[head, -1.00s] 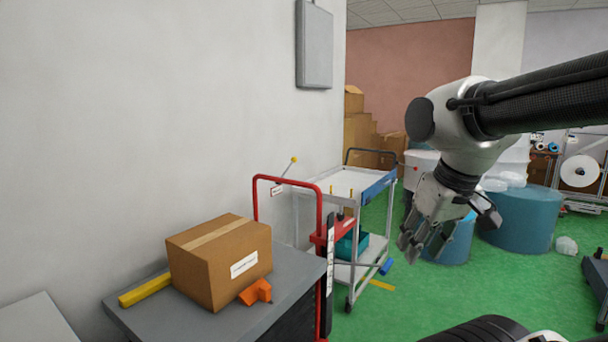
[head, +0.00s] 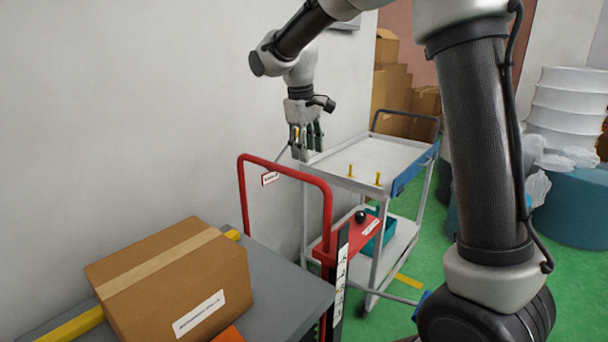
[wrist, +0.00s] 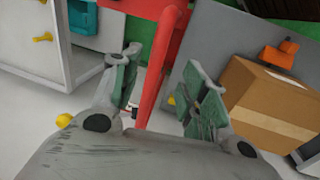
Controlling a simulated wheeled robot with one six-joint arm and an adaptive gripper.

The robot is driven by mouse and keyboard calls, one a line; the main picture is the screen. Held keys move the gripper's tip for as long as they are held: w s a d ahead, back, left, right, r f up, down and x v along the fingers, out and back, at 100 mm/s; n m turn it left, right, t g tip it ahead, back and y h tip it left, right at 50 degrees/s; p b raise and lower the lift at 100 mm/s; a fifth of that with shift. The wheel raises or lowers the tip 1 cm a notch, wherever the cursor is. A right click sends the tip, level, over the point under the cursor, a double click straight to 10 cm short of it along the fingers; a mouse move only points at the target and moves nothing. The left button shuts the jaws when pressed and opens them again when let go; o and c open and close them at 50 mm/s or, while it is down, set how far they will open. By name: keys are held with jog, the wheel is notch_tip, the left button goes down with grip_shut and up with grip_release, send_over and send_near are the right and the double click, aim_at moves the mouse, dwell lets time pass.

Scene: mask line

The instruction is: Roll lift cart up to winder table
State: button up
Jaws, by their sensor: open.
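A taped cardboard box (head: 170,280) rests on the platform. My gripper (head: 306,155) is open and empty, pointing down above and beyond the handle in the head view. In the wrist view the red handle bar (wrist: 163,65) runs between the two open fingers; I cannot tell how deep it lies. A yellow knob (wrist: 63,120) shows outside the left finger. I cannot identify a winder table for sure.
A white two-shelf trolley (head: 365,158) with yellow pegs and a teal bin (head: 378,238) stands just beyond the handle. The white wall (head: 120,100) is close on the left. Stacked cartons (head: 395,85) stand behind. Green floor (head: 405,270) shows right of the trolley.

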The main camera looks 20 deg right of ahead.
aim_at(304, 174)
jog(key=w+f, duration=0.1)
jog(key=f, duration=0.2)
jog(key=w+f, duration=0.1)
jog(key=f, duration=0.2)
jog(key=w+f, duration=0.1)
jog(key=f, duration=0.1)
jog(key=shift+f, duration=0.4)
grip_shut()
